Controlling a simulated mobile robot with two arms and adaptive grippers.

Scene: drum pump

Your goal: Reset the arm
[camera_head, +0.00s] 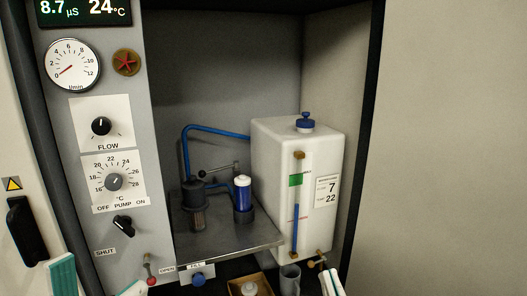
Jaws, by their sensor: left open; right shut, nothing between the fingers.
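My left gripper (97,278) is at the bottom left edge. Its two teal-and-white fingers are spread apart, with nothing seen between them, in front of the lower control panel (113,240). My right gripper (332,283) is at the bottom edge, right of centre, below the white tank (290,180). Its fingers are together and hold nothing. Only the fingertips of both grippers show; the rest of both arms is out of view.
A grey mug (290,278) and a tray (236,285) stand below, left of my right gripper. A red-tipped lever (150,270) is near my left gripper. Bare wall lies right.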

